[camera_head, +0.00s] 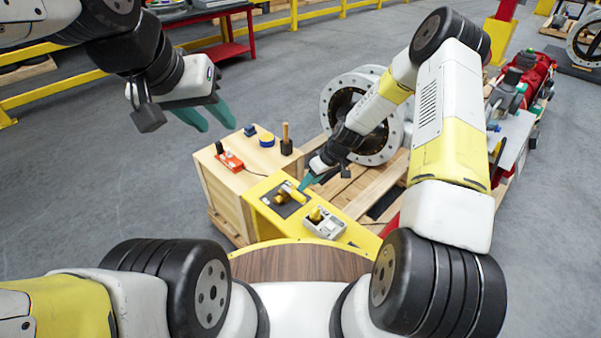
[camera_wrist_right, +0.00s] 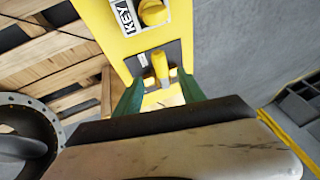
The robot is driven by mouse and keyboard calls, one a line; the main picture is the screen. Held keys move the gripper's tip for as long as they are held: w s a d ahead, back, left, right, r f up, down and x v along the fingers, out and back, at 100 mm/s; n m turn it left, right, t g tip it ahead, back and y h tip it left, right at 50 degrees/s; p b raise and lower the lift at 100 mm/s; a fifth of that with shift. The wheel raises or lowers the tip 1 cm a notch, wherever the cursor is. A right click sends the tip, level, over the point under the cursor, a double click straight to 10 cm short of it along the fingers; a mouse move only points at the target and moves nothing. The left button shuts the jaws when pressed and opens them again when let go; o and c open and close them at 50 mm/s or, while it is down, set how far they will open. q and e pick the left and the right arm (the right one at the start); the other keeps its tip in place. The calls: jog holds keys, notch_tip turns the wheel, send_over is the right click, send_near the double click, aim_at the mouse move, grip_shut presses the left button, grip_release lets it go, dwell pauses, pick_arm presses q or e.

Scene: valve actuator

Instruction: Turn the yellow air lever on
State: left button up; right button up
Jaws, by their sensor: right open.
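The yellow air lever (camera_head: 290,190) sits on a dark plate on the yellow panel (camera_head: 264,207). In the right wrist view the lever (camera_wrist_right: 161,66) stands just ahead of the gap between my right fingers. My right gripper (camera_head: 307,183) is open, with green fingers (camera_wrist_right: 159,88) spread on either side below the lever's near end. Whether a finger touches the lever cannot be told. My left gripper (camera_head: 207,116) is open and empty, raised above the floor at the upper left, far from the panel.
A grey KEY unit with a yellow knob (camera_head: 317,214) is beside the lever plate; the knob (camera_wrist_right: 153,13) also shows in the wrist view. A wooden crate (camera_head: 228,185) carries tools on the left. A large flanged pipe (camera_head: 378,140) stands behind on wooden pallets.

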aim_at(301, 195)
jog(key=x, duration=0.7)
jog(key=shift+a+f, duration=0.15)
jog(key=shift+f, duration=0.15)
grip_shut()
dwell(1.1)
